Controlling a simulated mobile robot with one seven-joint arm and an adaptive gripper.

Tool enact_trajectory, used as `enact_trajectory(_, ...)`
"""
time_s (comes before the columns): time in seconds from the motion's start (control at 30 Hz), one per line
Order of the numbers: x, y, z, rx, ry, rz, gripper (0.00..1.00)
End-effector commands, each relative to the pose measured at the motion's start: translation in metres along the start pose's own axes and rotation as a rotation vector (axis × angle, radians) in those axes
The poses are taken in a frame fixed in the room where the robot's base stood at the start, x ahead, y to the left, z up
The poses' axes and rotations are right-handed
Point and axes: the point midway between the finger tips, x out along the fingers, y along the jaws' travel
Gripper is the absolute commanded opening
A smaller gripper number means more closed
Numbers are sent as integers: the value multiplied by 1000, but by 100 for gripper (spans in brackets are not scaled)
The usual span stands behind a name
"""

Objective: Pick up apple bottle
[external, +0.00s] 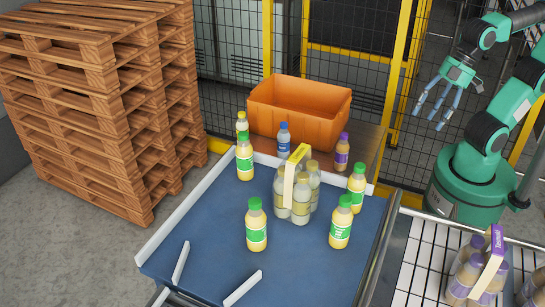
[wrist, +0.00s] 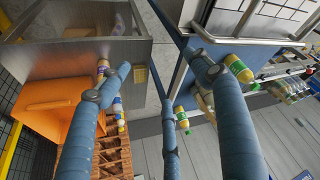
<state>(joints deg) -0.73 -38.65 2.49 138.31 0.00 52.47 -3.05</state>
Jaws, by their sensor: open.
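Several yellow juice bottles with green caps and green labels, the likely apple bottles, stand upright on the blue table (external: 200,235). One is at the front (external: 256,228), one at the front right (external: 341,226), one at the right (external: 356,190) and one at the back left (external: 245,160). I cannot read their labels. My gripper (external: 437,103) is open and empty, raised at the right, apart from all the bottles. In the wrist view its three blue fingers are spread, with green-capped bottles at upper right (wrist: 239,69) and centre (wrist: 182,119) beyond them.
A yellow-handled multipack (external: 300,205) stands mid-table among the bottles. An orange crate (external: 310,120), blue-capped (external: 284,142), purple-capped (external: 342,155) and yellow-capped (external: 242,125) bottles stand at the back. White rails (external: 180,215) edge the table. A purple-labelled pack (external: 475,275) sits at lower right.

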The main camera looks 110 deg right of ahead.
Motion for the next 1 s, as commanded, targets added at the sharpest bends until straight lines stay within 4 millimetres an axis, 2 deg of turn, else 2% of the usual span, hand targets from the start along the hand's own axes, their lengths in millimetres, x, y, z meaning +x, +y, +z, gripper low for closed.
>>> enact_trajectory(0.2, 1, -4, -55, -92, -73, -14, 65)
enact_trajectory(0.47, 20, -12, -118, -214, -163, -38, 65)
enact_trajectory(0.77, 60, -26, -183, -355, -263, -74, 65)
enact_trajectory(1.0, 104, -40, -225, -466, -342, -110, 65)
